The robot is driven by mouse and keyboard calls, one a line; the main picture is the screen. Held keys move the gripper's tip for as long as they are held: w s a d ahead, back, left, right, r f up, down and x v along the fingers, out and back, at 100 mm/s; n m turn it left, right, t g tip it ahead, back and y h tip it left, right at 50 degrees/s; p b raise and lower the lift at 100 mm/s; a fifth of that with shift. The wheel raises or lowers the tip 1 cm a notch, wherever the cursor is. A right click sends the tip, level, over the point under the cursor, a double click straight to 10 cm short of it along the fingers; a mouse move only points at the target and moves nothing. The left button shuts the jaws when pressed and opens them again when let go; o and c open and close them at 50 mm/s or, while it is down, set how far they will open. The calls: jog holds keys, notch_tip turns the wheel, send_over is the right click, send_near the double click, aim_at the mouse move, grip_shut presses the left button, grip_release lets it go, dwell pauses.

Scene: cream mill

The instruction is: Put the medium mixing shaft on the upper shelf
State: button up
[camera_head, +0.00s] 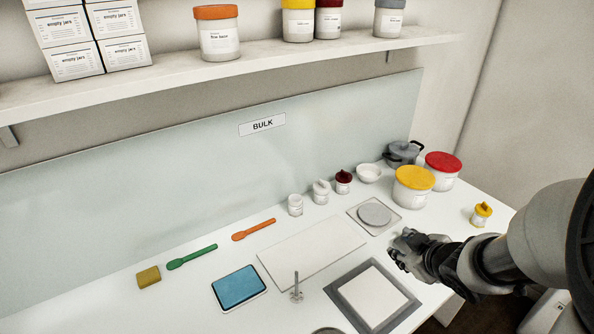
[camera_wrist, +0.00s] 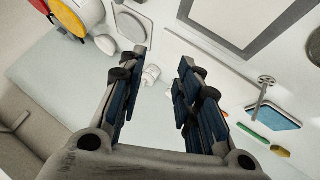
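A thin metal mixing shaft (camera_head: 296,288) stands upright on a small base on the white counter, between the blue-topped tray and the grey-framed mat. It also shows at the right of the wrist view (camera_wrist: 263,88). I cannot tell its size grade, as no other shaft shows clearly. The upper shelf (camera_head: 290,60) runs along the wall above the counter. My gripper (camera_wrist: 163,62) is open, with nothing between its fingers. In the head view my gripper (camera_head: 400,250) is over the counter's right part, to the right of the shaft and apart from it.
Orange (camera_head: 218,35), yellow, dark red and grey-lidded jars and white boxes (camera_head: 75,40) stand on the shelf, with bare gaps between them. The counter holds a blue-topped tray (camera_head: 238,287), a white board (camera_head: 310,250), a grey-framed mat (camera_head: 340,298), spatulas, small jars and tubs (camera_head: 413,190).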

jog(key=s+a+f+n+g+y, duration=0.1)
jog(key=s+a+f+n+y, duration=0.1)
jog(key=s+a+f+y, duration=0.25)
jog(key=s+a+f+n+g+y, duration=0.1)
jog(key=s+a+f+y, duration=0.1)
jog(key=a+f+y, duration=0.35)
jog(key=b, duration=0.4)
send_over(297, 296)
jog(key=shift+w+f+t+y, duration=0.15)
jog(key=shift+f+y, duration=0.05)
jog(key=shift+f, duration=0.75)
jog(key=shift+w+f+t+y, duration=0.1)
jog(key=shift+f+t+y, duration=0.1)
jog(key=shift+f, duration=0.75)
jog(key=shift+c, duration=0.2)
grip_shut()
